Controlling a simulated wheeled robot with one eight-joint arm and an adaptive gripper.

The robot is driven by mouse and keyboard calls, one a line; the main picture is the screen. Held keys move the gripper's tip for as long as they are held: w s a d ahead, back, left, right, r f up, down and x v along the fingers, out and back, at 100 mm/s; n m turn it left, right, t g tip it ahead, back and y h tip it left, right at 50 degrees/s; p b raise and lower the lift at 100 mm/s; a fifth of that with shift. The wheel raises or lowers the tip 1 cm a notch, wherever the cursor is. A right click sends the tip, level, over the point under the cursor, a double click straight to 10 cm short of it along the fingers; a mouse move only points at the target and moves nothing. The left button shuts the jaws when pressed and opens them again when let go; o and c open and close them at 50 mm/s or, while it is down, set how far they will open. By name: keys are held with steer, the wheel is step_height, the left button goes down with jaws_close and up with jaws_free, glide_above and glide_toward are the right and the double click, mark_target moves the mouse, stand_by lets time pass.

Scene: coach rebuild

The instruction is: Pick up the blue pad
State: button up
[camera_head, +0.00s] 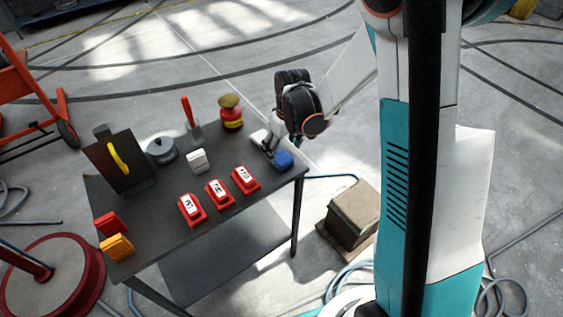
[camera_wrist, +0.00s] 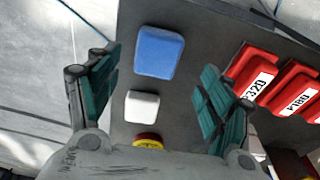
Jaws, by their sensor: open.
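The blue pad (camera_head: 284,159) lies at the right corner of the dark table (camera_head: 160,215), close to its edge. In the wrist view the blue pad (camera_wrist: 159,52) lies flat, beyond and between the fingertips of my gripper (camera_wrist: 152,95). My gripper is open and empty, its teal fingers apart on either side. In the head view my gripper (camera_head: 268,148) is just left of the pad, over the table. Whether the fingers touch the table is unclear.
A white block (camera_wrist: 142,106) lies between my fingers, nearer than the pad. Red numbered blocks (camera_wrist: 255,78) stand to the right. A yellow-topped red can (camera_head: 231,112), a white block (camera_head: 198,160) and a grey round container (camera_head: 160,151) are also on the table.

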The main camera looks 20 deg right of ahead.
mark_target(282, 157)
steer(key=shift+w+f+b, duration=0.2)
steer(key=shift+f+b, duration=0.45)
steer(key=shift+f, duration=0.7)
steer(key=shift+w+f+b, duration=0.2)
steer(key=shift+f+b, duration=0.45)
steer(key=shift+f, duration=0.65)
steer(key=shift+c, duration=0.5)
steer(key=c, duration=0.9)
